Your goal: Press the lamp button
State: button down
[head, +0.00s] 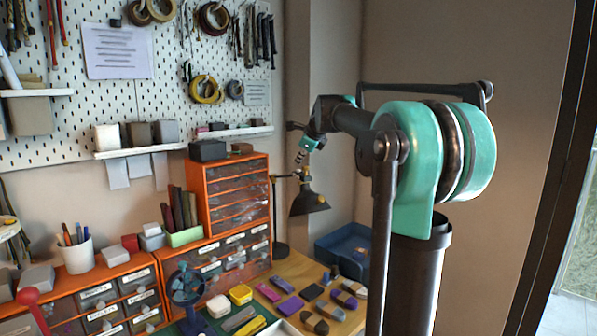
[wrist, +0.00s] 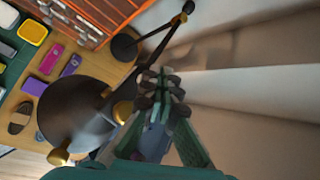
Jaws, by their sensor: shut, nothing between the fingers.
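The black desk lamp (head: 308,202) stands on the worktop by the orange drawers, its shade hanging from a thin arm. In the wrist view the lamp shade (wrist: 85,108) fills the lower left, with a brass knob (wrist: 123,111) on its near side and another brass piece (wrist: 58,156) at its lower end. I cannot tell which of these is the button. My gripper (wrist: 163,82) is shut and empty, its fingertips just right of the shade and lamp arm in that view. In the head view my gripper (head: 301,157) is above the shade; contact cannot be told.
Orange drawer units (head: 236,195) stand left of the lamp. A blue bin (head: 345,250) is at the back right of the wooden worktop (head: 296,268). Several small coloured blocks lie in front of the lamp. A pegboard (head: 150,90) with hanging cords covers the wall.

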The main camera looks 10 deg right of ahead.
aim_at(299, 170)
jog(key=shift+f, duration=0.1)
dwell(0.6)
jog(key=shift+f, duration=0.3)
jog(key=shift+f, duration=0.4)
dwell(0.6)
jog(key=shift+r, duration=0.8)
jog(key=shift+r, duration=0.1)
jog(key=shift+r, duration=2.45)
